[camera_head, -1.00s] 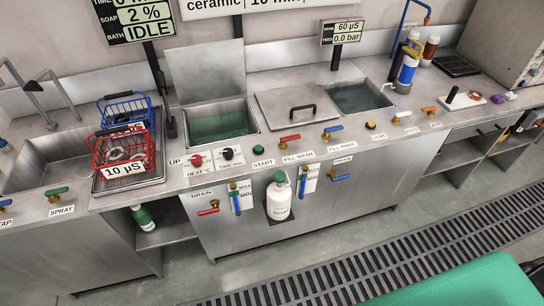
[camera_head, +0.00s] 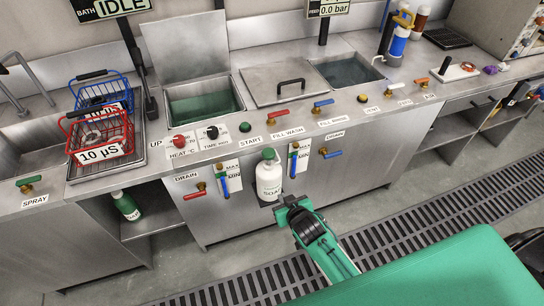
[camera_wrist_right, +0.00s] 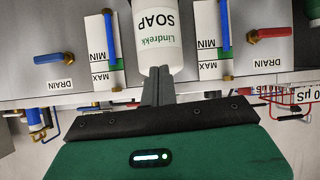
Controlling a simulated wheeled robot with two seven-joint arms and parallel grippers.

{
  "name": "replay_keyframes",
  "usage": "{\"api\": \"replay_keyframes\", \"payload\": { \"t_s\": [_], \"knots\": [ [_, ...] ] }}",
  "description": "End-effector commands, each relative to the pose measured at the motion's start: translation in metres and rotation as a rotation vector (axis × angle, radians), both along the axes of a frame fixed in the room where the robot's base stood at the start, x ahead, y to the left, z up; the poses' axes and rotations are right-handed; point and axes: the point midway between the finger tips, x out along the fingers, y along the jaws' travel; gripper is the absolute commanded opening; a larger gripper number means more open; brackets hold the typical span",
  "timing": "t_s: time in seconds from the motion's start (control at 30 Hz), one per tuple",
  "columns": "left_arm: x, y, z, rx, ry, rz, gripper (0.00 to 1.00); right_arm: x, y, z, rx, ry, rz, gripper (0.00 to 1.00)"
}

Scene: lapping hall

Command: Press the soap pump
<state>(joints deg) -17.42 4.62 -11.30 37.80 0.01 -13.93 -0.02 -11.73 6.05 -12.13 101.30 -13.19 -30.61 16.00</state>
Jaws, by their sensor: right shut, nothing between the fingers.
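The white soap bottle (camera_head: 269,182) with a green pump top (camera_head: 268,154) stands upright on a small bracket on the bench's front panel, between two level gauges. In the head view my right gripper (camera_head: 284,206) is just below and to the right of the bottle, in front of the panel. It is shut and empty. In the right wrist view the bottle (camera_wrist_right: 158,35) appears upside down behind the shut fingers (camera_wrist_right: 158,88). The pump top is hidden there behind the fingers and gripper body. I cannot tell whether they touch. My left gripper is not in view.
Red (camera_head: 195,192) and blue (camera_head: 332,155) drain handles stick out from the panel on either side. The red basket (camera_head: 97,137) and blue basket stand at left. A second green bottle (camera_head: 126,206) is on the low shelf. A floor grate (camera_head: 400,235) runs in front.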

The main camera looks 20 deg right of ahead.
Motion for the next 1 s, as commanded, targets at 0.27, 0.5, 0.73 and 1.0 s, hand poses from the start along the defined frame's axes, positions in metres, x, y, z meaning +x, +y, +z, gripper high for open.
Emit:
{"api": "replay_keyframes", "payload": {
  "t_s": [0.27, 0.5, 0.73, 1.0],
  "knots": [
    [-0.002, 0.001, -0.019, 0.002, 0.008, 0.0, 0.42, 0.018, 0.002, 0.12, 0.046, -0.217, -0.033, 0.0],
    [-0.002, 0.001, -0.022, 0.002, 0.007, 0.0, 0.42, 0.016, 0.001, 0.161, 0.067, -0.285, -0.045, 0.0],
    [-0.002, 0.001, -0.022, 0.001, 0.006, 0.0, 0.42, 0.016, 0.0, 0.163, 0.067, -0.288, -0.046, 0.0],
    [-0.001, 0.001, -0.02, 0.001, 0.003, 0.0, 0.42, 0.024, 0.001, 0.162, 0.067, -0.289, -0.046, 0.0]
  ]
}}
